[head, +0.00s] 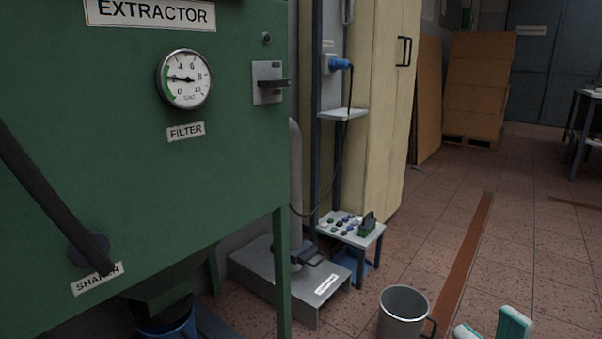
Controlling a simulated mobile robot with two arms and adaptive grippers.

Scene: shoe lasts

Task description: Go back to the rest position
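Neither of my grippers shows in the head view, and nothing is seen held. The green extractor cabinet (130,135) fills the left side, close to me. It bears a round dial gauge (186,79), a FILTER label (186,131) and a grey switch box (269,83) with a dark handle. A dark shaker lever (50,200) slants down across its front to the SHAKER label (97,279).
A grey metal mug-shaped container (402,314) and a teal and white object (514,324) are cut off at the bottom edge. A small table (362,239) with small items stands beside a cream cabinet (385,120). Tiled floor (430,220) is open at centre right.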

